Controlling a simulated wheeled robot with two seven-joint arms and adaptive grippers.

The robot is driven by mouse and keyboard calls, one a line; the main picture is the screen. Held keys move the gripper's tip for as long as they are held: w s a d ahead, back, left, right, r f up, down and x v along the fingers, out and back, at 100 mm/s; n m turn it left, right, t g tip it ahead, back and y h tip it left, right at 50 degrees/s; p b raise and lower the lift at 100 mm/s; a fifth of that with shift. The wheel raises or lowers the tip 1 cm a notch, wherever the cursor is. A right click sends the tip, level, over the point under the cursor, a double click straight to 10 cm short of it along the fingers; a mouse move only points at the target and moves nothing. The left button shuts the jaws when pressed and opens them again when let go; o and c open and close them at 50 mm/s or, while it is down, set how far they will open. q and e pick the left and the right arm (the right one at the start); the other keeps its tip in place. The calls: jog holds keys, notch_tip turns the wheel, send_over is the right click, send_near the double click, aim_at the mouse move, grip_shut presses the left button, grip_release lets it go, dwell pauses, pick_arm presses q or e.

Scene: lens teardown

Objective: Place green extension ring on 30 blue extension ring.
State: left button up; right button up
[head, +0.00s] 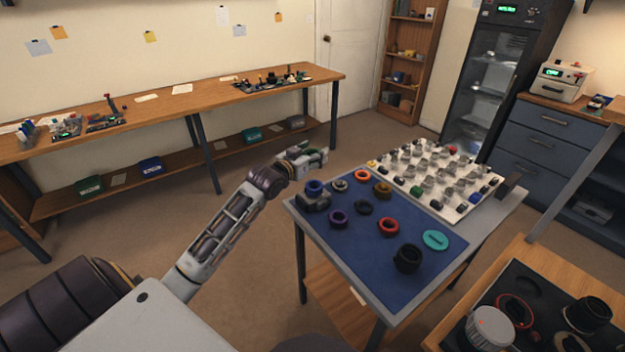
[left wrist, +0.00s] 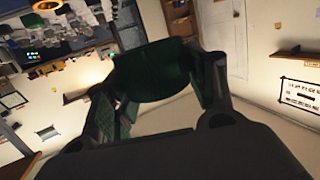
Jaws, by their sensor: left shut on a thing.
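My left gripper (head: 312,157) is over the far left corner of the small table, a little above and behind the blue extension ring. It is shut on the green extension ring, which shows as a dark green round piece between the fingers in the left wrist view (left wrist: 155,72). In the head view the ring is small and mostly hidden by the fingers. The blue extension ring (head: 314,187) sits on top of a dark grey holder on the blue mat. The green ring is apart from it. My right gripper is not in view.
The blue mat (head: 352,252) also bears orange, brown, purple, red and black rings and a teal disc (head: 435,240). A white tray (head: 462,208) with many small parts stands behind. A wooden bench (head: 480,330) with lens parts is at the lower right.

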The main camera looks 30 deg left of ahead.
aim_at(312, 184)
pick_arm(q)
jog(key=shift+f, duration=1.85)
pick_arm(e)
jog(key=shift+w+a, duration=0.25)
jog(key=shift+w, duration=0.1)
pick_arm(q)
jog(key=shift+f, duration=0.45)
notch_tip(312, 184, down, 3)
jog(key=shift+b, duration=0.45)
jog(key=shift+f, duration=0.5)
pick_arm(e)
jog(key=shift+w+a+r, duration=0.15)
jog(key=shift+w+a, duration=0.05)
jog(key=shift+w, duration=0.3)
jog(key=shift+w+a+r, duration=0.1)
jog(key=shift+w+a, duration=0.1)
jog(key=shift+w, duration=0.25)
pick_arm(q)
jog(key=shift+f, duration=0.1)
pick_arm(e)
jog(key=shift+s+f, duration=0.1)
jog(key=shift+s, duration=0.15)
pick_arm(q)
jog(key=o, duration=1.1)
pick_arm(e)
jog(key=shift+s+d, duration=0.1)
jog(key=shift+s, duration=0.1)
